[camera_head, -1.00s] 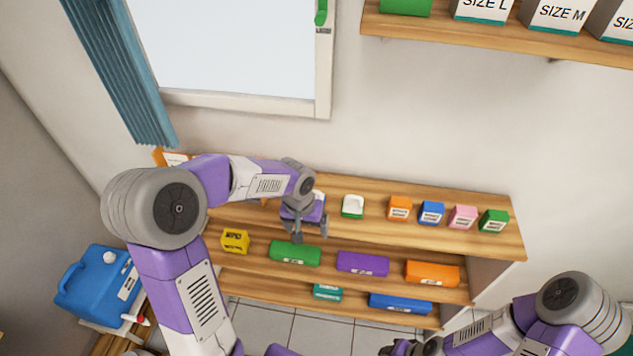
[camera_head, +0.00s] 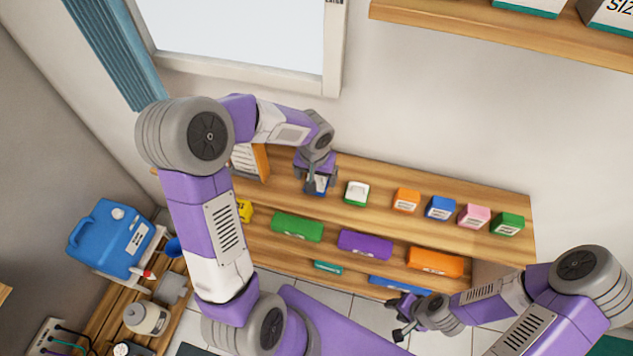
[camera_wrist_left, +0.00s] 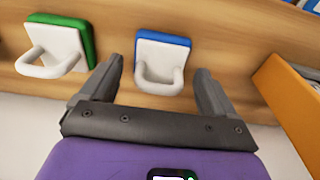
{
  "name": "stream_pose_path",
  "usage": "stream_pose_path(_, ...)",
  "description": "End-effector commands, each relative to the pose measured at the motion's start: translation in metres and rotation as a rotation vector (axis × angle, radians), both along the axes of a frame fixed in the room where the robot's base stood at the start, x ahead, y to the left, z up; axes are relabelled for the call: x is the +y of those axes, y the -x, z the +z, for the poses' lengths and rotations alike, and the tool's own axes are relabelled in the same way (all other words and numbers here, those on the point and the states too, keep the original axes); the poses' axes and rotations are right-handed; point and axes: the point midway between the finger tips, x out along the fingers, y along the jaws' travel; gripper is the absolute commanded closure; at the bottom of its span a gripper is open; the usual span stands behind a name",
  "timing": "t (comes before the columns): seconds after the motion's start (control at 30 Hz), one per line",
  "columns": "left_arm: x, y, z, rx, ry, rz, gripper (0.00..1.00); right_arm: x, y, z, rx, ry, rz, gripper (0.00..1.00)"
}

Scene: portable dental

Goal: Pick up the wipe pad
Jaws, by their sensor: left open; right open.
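Two pads with white loop handles are on the top shelf, and I cannot tell which is called the wipe pad. The blue-edged pad (camera_wrist_left: 162,50) lies between the fingers of my left gripper (camera_wrist_left: 159,74) in the left wrist view, its handle pointing toward the gripper. In the head view, this blue pad (camera_head: 319,186) is partly hidden by my left gripper (camera_head: 312,187). The green-edged pad (camera_wrist_left: 62,42) is beside it, and also shows in the head view (camera_head: 357,193). My left gripper is open, gripping nothing. My right gripper (camera_head: 397,318) is open, low and away from the shelf.
An orange binder (camera_wrist_left: 293,95) stands close to the left gripper, and shows in the head view (camera_head: 262,162). Orange, blue, pink and green boxes (camera_head: 440,208) line the top shelf (camera_head: 380,215) to the right. Lower shelves hold more boxes. A wall shelf (camera_head: 470,20) hangs above.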

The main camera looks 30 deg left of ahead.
Motion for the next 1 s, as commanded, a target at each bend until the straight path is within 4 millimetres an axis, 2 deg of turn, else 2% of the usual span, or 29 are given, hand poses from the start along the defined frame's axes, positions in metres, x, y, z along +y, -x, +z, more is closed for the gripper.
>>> stream_pose_path(0.1,0.000,-0.001,-0.006,0.000,0.001,0.000,0.11,0.000,0.000,-0.001,0.000,0.000,0.000,0.57)
stream_pose_path(0.3,0.000,-0.001,-0.006,-0.001,0.001,0.000,0.12,0.000,0.000,0.000,0.000,0.000,0.000,0.57)
stream_pose_path(0.63,0.000,-0.001,-0.005,-0.001,0.001,0.000,0.62,0.000,0.000,0.000,0.000,0.000,0.000,0.57)
stream_pose_path(0.87,0.000,-0.001,-0.004,-0.002,0.000,0.000,0.62,0.000,0.000,0.000,0.000,0.000,0.000,0.57)
stream_pose_path(1.0,0.000,-0.002,0.012,-0.006,-0.001,0.001,0.62,0.000,0.000,0.002,0.000,0.000,0.000,0.57)
